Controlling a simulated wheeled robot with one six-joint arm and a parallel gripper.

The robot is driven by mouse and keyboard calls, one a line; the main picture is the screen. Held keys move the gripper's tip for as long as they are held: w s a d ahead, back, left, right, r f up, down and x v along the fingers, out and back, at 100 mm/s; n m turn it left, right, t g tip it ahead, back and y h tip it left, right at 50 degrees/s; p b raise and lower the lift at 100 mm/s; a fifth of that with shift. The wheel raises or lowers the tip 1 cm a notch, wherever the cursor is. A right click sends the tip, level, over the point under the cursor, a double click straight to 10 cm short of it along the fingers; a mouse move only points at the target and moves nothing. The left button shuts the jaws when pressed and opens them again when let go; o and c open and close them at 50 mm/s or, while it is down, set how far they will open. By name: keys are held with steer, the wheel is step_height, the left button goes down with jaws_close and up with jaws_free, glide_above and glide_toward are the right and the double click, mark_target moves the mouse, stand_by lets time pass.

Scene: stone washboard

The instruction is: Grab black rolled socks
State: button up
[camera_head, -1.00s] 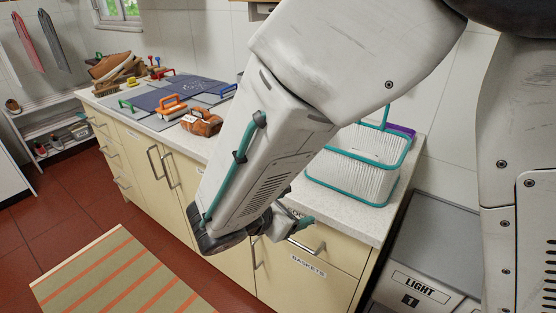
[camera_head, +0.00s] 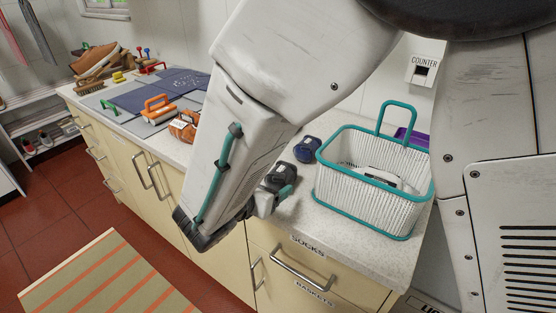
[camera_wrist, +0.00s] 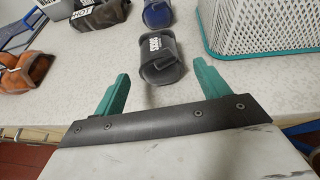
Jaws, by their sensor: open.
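The black rolled socks (camera_wrist: 162,62) lie on the counter in the wrist view, a dark roll with a pale label. They sit ahead of and between the teal fingers of my open gripper (camera_wrist: 161,76), with nothing held. In the head view the black socks (camera_head: 281,174) show partly behind my gripper (camera_head: 268,200), whose far finger is hidden. A blue rolled pair of socks (camera_head: 307,149) lies just behind them; it also shows at the top of the wrist view (camera_wrist: 157,14).
A white basket with teal rims (camera_head: 362,222) stands close to the right of the socks. An orange-brown item (camera_head: 184,127) and an orange-handled brush (camera_head: 158,107) lie to the left. A dark item marked HOT (camera_wrist: 100,14) is at the upper left. The counter's front edge is near my gripper.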

mark_target(282, 176)
steer(key=x, duration=0.2)
steer(key=shift+w+d, duration=0.1)
steer(key=shift+w, duration=0.25)
steer(key=shift+x, duration=2.75)
steer(key=shift+f, duration=0.15)
steer(key=c, duration=1.1)
